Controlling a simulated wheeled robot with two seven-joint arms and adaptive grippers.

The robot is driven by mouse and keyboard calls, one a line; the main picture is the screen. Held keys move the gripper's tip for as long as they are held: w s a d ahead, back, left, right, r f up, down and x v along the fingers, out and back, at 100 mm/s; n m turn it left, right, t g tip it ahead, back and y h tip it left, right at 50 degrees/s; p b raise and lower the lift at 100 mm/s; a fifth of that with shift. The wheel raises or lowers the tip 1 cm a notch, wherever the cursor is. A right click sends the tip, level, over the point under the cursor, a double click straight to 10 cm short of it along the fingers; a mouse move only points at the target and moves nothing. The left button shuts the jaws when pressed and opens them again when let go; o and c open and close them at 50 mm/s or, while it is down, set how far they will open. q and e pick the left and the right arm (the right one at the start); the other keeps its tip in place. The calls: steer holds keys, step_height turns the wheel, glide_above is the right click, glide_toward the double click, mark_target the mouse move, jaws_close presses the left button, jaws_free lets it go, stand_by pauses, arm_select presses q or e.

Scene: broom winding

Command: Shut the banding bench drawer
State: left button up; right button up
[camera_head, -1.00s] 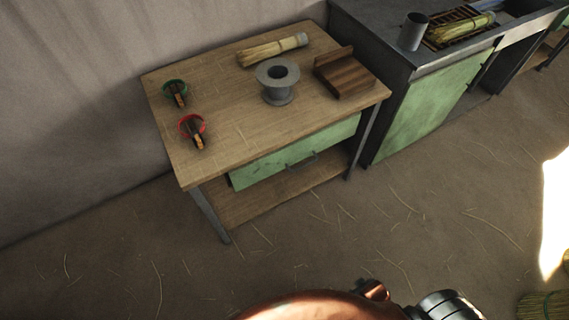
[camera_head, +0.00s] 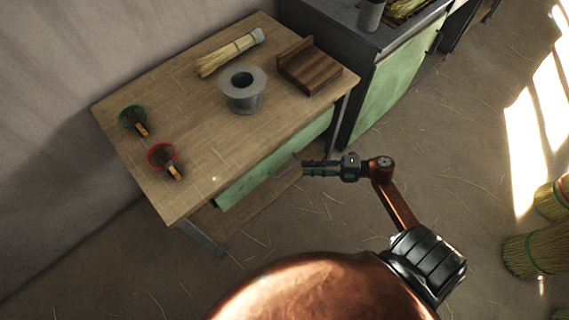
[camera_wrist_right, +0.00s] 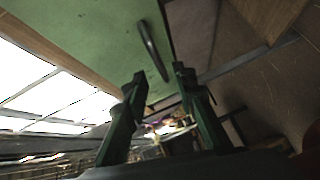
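The banding bench (camera_head: 205,118) has a wooden top, with a pale green drawer (camera_head: 250,180) under its front edge. The drawer has a dark bar handle (camera_head: 286,168). I cannot tell exactly how far the drawer stands out. My right gripper (camera_head: 303,168) points left at the drawer front, just right of the handle. In the right wrist view the green drawer front (camera_wrist_right: 95,35) fills the upper part, and the handle (camera_wrist_right: 152,50) lies just beyond the fingertips. The right fingers (camera_wrist_right: 160,72) are apart with nothing between them. My left gripper is not in view.
A green-fronted cabinet (camera_head: 390,90) stands to the right. Floor in front is clear; brooms (camera_head: 535,250) stand at right.

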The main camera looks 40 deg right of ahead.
mark_target(289, 169)
steer(key=shift+n+g, duration=0.4)
steer(key=x, duration=0.4)
steer(key=b+x, duration=0.1)
steer(key=x, duration=0.2)
steer(key=shift+a+b, duration=0.3)
steer(key=shift+a, duration=0.25)
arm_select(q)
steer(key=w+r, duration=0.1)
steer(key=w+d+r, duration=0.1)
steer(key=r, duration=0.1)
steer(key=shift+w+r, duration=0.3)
arm_select(e)
steer(key=shift+r, duration=0.1)
jaws_close()
